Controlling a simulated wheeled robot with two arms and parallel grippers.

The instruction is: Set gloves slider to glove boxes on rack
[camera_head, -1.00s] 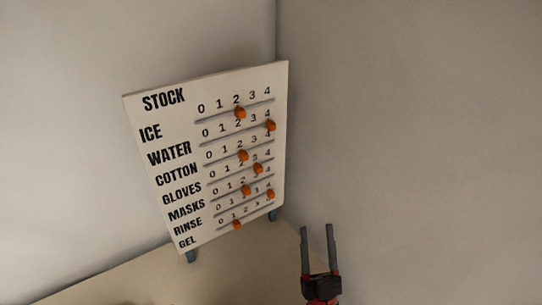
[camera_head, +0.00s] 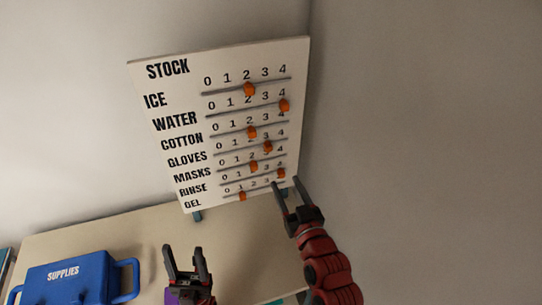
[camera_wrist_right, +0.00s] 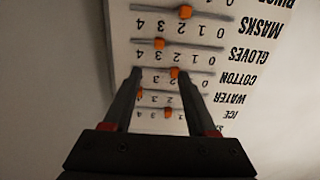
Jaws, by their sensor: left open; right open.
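A white stock board (camera_head: 165,95) stands tilted on the table, with labelled slider rows. The gloves slider (camera_head: 267,147) is an orange knob near 3; in the right wrist view the gloves knob (camera_wrist_right: 160,43) also sits near 3, upside down. My right gripper (camera_head: 286,184) is open and empty at the board's lower right corner. In the right wrist view its fingers (camera_wrist_right: 158,72) point at the board, overlapping the cotton row; whether they touch it I cannot tell. My left gripper (camera_head: 183,252) is open and empty, low in front of the board. No rack or glove boxes are clearly visible.
Other orange knobs, such as the cotton slider (camera_head: 251,132) and the masks slider (camera_head: 253,166), sit close to the gloves one. A blue supplies case (camera_head: 65,282) stands on the table (camera_head: 130,227) at left. A purple item (camera_head: 171,297) is partly hidden by my left gripper.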

